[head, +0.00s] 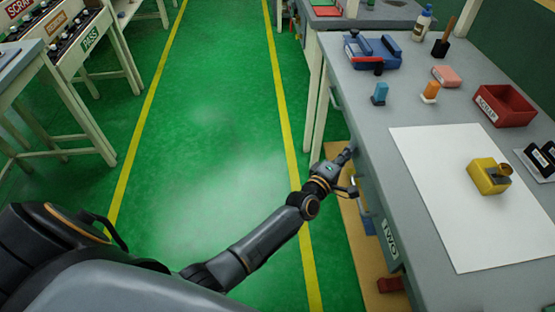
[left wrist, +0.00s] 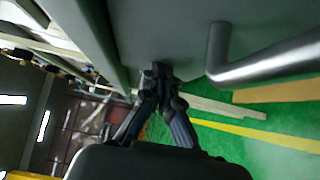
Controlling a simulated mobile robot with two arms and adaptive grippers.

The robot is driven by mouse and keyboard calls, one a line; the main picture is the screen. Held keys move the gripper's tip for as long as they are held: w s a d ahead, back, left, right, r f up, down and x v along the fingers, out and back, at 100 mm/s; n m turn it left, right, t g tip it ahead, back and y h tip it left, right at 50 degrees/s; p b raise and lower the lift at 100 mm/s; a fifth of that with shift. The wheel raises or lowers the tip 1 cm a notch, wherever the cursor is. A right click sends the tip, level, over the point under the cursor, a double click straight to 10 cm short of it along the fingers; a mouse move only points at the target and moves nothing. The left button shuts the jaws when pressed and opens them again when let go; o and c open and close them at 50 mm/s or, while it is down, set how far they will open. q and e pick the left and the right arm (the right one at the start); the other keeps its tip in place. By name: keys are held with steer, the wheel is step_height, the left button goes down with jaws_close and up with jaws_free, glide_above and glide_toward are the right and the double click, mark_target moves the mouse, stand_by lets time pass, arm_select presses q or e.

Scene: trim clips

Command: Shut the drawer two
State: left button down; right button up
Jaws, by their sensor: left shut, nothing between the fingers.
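Drawer two is the grey front with the "TWO" label (head: 390,241), set under the near left edge of the workbench in the head view. Its front looks about level with the bench edge; I cannot tell whether a small gap is left. My left gripper (head: 347,156) is shut and empty, its tips at the bench's drawer side, beyond the label. In the left wrist view the closed fingertips (left wrist: 160,70) are at or very near a grey panel (left wrist: 165,30). A bar handle (left wrist: 265,65) stands out from that panel, to the right of the fingers. My right gripper is not in view.
The workbench top (head: 365,110) holds a white sheet (head: 440,190), a yellow sharpener-like object (head: 488,177), a red scrap bin (head: 505,105) and a blue tool (head: 372,52). Another handle (head: 335,98) is farther along. The green aisle (head: 215,120) is clear.

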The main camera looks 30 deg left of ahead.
mark_target(358, 152)
arm_select(q)
steer(key=shift+w+d, duration=0.4)
steer(key=shift+d, duration=0.2)
steer(key=shift+w+d, duration=0.4)
steer(key=shift+d, duration=0.2)
steer(key=shift+r, duration=0.1)
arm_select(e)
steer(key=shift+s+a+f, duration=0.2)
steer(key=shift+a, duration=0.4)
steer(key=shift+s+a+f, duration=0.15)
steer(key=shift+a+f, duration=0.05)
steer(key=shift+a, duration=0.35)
arm_select(q)
steer(key=shift+r, duration=0.15)
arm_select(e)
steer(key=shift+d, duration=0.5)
